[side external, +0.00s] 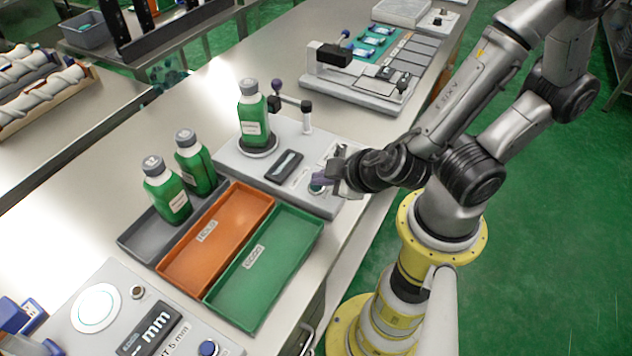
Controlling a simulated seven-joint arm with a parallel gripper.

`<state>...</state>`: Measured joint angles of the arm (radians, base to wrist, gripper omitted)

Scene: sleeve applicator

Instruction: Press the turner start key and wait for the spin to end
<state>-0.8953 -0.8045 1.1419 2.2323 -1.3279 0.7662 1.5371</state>
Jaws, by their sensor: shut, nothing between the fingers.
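The turner (229,163) is a pale grey unit on the steel bench. A green bottle with a grey cap (253,115) stands upright on its round dark platform. A dark display (284,167) lies in front of the bottle. My gripper (318,183) is shut and empty at the turner's right front corner, over the area of a small round greenish key (316,190). The fingers partly cover this key, and I cannot tell whether they touch it or whether it is pressed down. I cannot tell whether the bottle is spinning.
Grey (136,241), orange (172,266) and green (222,293) trays lie left of the turner. Two green bottles (167,190) stand in the grey tray. A gauge unit (85,330) is at lower left. A post with a dark knob (307,117) rises behind the turner, near the bottle.

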